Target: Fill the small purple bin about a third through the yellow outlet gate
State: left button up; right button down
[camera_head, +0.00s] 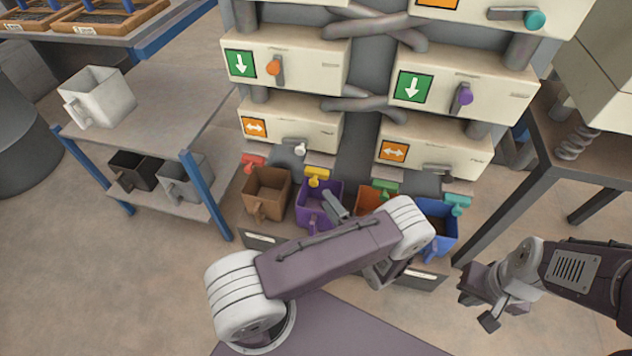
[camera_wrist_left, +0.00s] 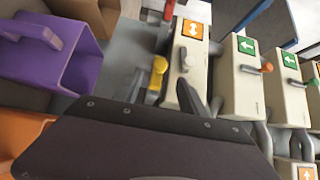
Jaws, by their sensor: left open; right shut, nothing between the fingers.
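The small purple bin (camera_head: 306,211) stands in the row of bins under the machine, below the yellow outlet gate handle (camera_head: 317,177). In the left wrist view the purple bin (camera_wrist_left: 75,72) is at upper left, and the part of its inside that shows looks bare. My left gripper (camera_head: 335,205) is open beside the bin, partly hidden by my own arm. In the left wrist view its fingers (camera_wrist_left: 162,92) point toward the yellow handle (camera_wrist_left: 158,70), which shows between them; I cannot tell if they touch it. My right gripper (camera_head: 476,308) is shut and empty at lower right.
A brown bin (camera_head: 267,190) is left of the purple one; an orange bin (camera_head: 369,199) and a blue bin (camera_head: 440,222) are right. Above are valve boxes with orange (camera_head: 273,68), purple (camera_head: 463,95) and white (camera_head: 300,149) levers. A shelf cart (camera_head: 165,95) stands left.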

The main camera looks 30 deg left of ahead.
aim_at(315, 185)
pick_arm(q)
jog(key=b+x, duration=0.2)
jog(key=x, duration=0.6)
jog(key=shift+a+f, duration=0.1)
jog(key=shift+a, duration=0.2)
jog(key=shift+w+a, duration=0.25)
grip_shut()
dwell(0.8)
